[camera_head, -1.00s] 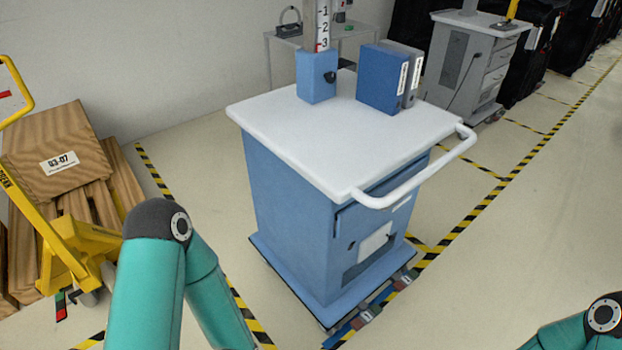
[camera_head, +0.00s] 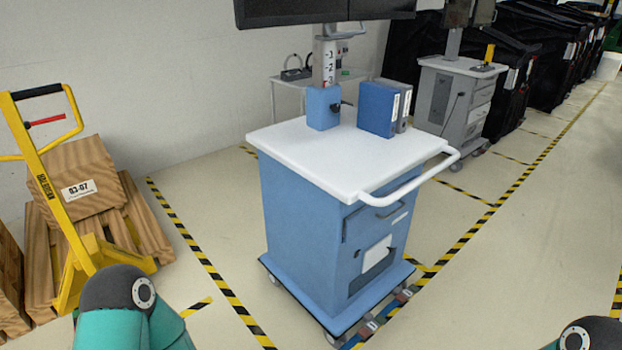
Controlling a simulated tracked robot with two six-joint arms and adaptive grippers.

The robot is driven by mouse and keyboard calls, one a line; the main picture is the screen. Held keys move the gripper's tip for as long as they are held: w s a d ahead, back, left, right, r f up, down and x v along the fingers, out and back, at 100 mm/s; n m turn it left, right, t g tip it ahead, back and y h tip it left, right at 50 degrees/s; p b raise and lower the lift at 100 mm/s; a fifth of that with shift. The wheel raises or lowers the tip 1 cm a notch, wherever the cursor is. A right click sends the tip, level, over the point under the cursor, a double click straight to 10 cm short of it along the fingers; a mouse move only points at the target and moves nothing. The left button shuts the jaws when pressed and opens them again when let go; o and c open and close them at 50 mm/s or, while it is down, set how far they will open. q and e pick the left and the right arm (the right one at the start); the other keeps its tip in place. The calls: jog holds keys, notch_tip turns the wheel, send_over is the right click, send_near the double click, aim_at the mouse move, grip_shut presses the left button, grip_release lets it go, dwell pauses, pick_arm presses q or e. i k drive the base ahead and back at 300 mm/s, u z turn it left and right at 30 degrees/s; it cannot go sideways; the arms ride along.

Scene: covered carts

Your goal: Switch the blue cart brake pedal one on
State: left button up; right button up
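The blue cart (camera_head: 310,230) stands in front of me, with a white top (camera_head: 345,160) and a white push handle (camera_head: 418,181) on its right side. Small red-grey pedals (camera_head: 369,328) show at the lower front edge of its base, near the floor. Which pedal is number one, and whether any is pressed, I cannot tell. My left arm shows at the bottom left and my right arm at the bottom right corner. Both grippers are outside the picture.
Two binders (camera_head: 383,108) and a monitor post (camera_head: 325,80) stand on the cart. A yellow pallet jack (camera_head: 62,220) with wooden crates (camera_head: 85,185) is at left. A grey cart (camera_head: 455,100) stands behind. The floor to the right is clear.

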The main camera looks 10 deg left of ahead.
aim_at(371, 328)
jog(key=u, duration=0.2)
jog(key=i, duration=1)
jog(key=z, duration=0.05)
